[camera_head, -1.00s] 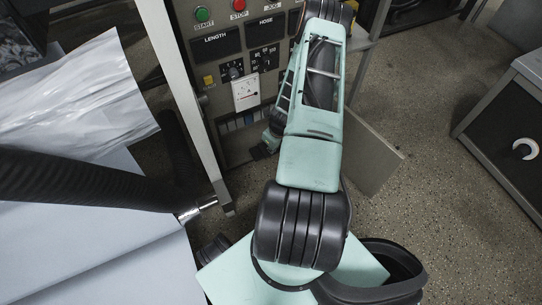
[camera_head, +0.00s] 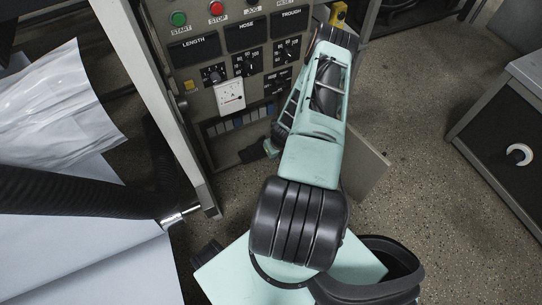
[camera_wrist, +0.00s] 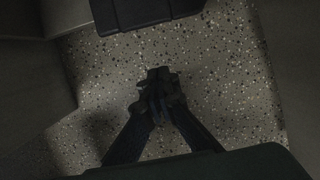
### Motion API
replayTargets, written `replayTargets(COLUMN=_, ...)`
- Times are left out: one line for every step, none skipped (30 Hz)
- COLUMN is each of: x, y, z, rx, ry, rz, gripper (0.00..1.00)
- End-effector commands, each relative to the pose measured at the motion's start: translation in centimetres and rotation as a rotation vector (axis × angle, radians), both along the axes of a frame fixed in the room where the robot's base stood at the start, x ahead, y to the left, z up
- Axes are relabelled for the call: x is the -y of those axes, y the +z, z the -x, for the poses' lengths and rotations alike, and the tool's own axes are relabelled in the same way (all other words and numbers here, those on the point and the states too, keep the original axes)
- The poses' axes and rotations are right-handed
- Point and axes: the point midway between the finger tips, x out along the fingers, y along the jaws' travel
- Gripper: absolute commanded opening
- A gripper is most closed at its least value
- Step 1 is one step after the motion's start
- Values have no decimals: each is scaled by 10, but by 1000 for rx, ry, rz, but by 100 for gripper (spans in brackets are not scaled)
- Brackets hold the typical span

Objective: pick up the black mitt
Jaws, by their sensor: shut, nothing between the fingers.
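I cannot make out the black mitt in either view. In the wrist view my gripper (camera_wrist: 159,78) points at the speckled floor. Its two dark fingers come together at the tips, with nothing visible between them. In the head view my pale green arm reaches towards the control panel, and it hides part of the panel and floor.
The control panel (camera_head: 187,58) has buttons, dials and labels. White sheets (camera_head: 50,105) and a thick black hose (camera_head: 75,193) lie at left. A dark cabinet (camera_head: 510,150) stands at right. Speckled floor (camera_head: 420,130) is clear between. A dark block (camera_wrist: 147,12), unidentified, tops the wrist view.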

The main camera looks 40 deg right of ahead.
Motion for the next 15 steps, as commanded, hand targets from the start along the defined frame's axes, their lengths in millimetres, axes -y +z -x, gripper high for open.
replayTargets(x=-1, y=-7, z=-1, rx=-1, ry=1, rz=-1, gripper=0)
replayTargets(x=0, y=-11, z=-2, rx=-1, ry=1, rz=-1, gripper=0)
replayTargets(x=0, y=-17, z=-3, rx=-1, ry=1, rz=0, gripper=0)
replayTargets(x=0, y=-23, z=-4, rx=-1, ry=2, rz=-1, gripper=0)
replayTargets(x=0, y=-29, z=-5, rx=-1, ry=2, rz=-1, gripper=0)
replayTargets(x=1, y=-37, z=-8, rx=-1, ry=2, rz=0, gripper=0)
replayTargets(x=0, y=-44, z=-9, rx=-2, ry=3, rz=-1, gripper=0)
replayTargets(x=1, y=-51, z=-10, rx=-2, ry=3, rz=0, gripper=0)
replayTargets(x=2, y=-59, z=-12, rx=-1, ry=3, rz=1, gripper=0)
replayTargets(x=2, y=-66, z=-14, rx=-1, ry=3, rz=1, gripper=0)
replayTargets(x=2, y=-73, z=-16, rx=-1, ry=3, rz=1, gripper=0)
replayTargets(x=3, y=-81, z=-18, rx=-1, ry=3, rz=0, gripper=0)
replayTargets(x=3, y=-87, z=-19, rx=-1, ry=4, rz=0, gripper=0)
replayTargets(x=3, y=-93, z=-21, rx=-1, ry=4, rz=1, gripper=0)
replayTargets(x=4, y=-101, z=-23, rx=-1, ry=3, rz=1, gripper=0)
